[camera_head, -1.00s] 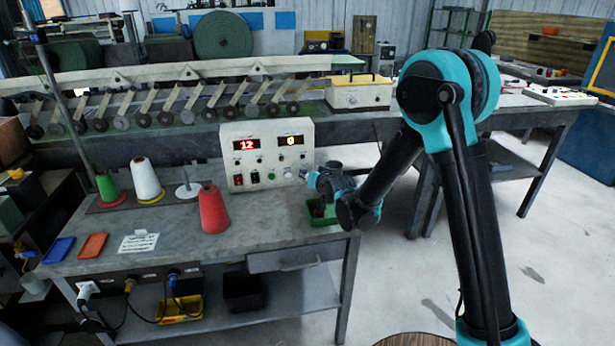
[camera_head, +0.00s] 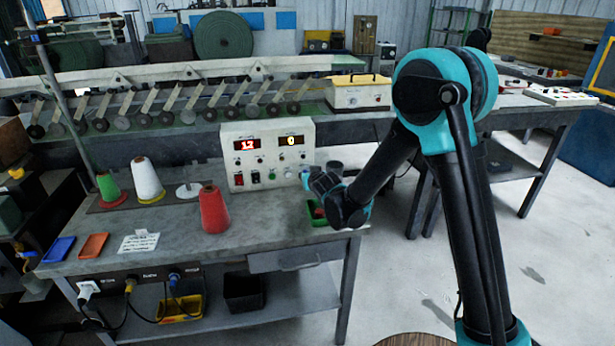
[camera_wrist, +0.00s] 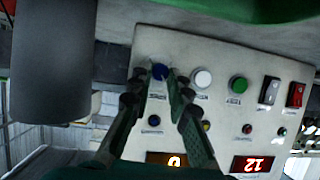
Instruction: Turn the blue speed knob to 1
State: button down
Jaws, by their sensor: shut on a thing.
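The control box (camera_head: 267,155) stands on the bench with a red display (camera_head: 247,145) reading 12 and a yellow display (camera_head: 292,140) reading 0. In the wrist view the box appears upside down, and the blue speed knob (camera_wrist: 160,71) is at its upper left edge. My gripper (camera_wrist: 159,76) has one finger on each side of the blue knob and is shut on it. The knob's pointer and scale are too small to read.
A green bin (camera_head: 318,221) is below my wrist. A red cone (camera_head: 214,210) stands left of the arm on the bench.

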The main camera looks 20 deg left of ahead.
jog(key=n, duration=0.1)
jog(key=n+h, duration=0.1)
jog(key=shift+s+a+n+t+h, duration=0.2)
jog(key=shift+n+t+h, duration=0.1)
jog(key=shift+t, duration=0.1)
jog(key=n, duration=0.1)
jog(key=n+t+h, duration=0.1)
jog(key=n, duration=0.1)
jog(key=shift+a+f+t, duration=0.1)
jog(key=shift+a+t, duration=0.1)
jog(key=shift+t, duration=0.1)
jog(key=n, duration=0.1)
jog(key=n+t+h, duration=0.1)
jog(key=n+t, duration=0.1)
jog(key=shift+s+a+f+n+h, duration=0.15)
jog(key=shift+f+n+h, duration=0.1)
jog(key=shift+n+h, duration=0.15)
jog(key=shift+f+n+t+h, duration=0.15)
jog(key=shift+n+t, duration=0.2)
jog(key=shift+n, duration=0.4)
jog(key=shift+n+t+h, duration=0.15)
jog(key=shift+n+t, duration=0.2)
jog(key=shift+n, duration=0.4)
jog(key=c, duration=1.4)
grip_release()
jog(key=shift+s, duration=0.15)
